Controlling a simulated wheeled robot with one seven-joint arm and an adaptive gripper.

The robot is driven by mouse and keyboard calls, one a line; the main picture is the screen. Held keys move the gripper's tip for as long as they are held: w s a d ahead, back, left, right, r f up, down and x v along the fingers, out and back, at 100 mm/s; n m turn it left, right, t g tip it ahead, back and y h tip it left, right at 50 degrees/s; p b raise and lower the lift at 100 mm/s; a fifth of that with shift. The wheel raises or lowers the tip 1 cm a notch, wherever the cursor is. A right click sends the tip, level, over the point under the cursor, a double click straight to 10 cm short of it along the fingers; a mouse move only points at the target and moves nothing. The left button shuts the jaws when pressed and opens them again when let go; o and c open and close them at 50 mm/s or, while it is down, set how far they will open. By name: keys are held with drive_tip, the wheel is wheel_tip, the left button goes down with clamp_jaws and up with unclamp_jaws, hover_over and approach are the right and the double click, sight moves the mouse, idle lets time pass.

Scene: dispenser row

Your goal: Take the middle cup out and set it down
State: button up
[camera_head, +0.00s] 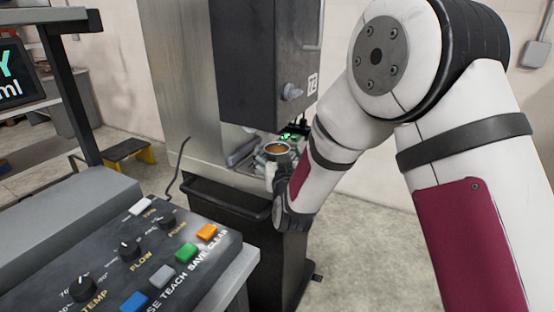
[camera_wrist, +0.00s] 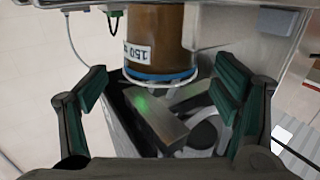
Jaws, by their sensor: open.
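One cup (camera_head: 278,154) with brown contents stands low under the dark dispenser head in the head view. In the wrist view the cup (camera_wrist: 158,30) looks clear and brown-filled, with a white "150" label and a blue band near one end. My gripper (camera_head: 281,190) is at the near side of the cup, partly hidden by my own arm. In the wrist view my gripper (camera_wrist: 160,92) is open, with one green-padded finger to each side of the cup's line. A gap shows between the cup and both fingers. I cannot tell how deep the cup sits between them.
The dispenser (camera_head: 265,65) overhangs the cup closely. A black bin-like cabinet (camera_head: 230,210) stands below it. A control panel (camera_head: 130,255) with knobs and coloured buttons fills the lower left. Open floor (camera_head: 365,240) lies right of the cabinet. A yellow-black step stool (camera_head: 128,152) stands behind.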

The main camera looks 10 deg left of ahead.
drive_tip(key=shift+x, duration=0.9)
drive_tip(key=c, duration=1.4)
drive_tip(key=shift+c, duration=0.5)
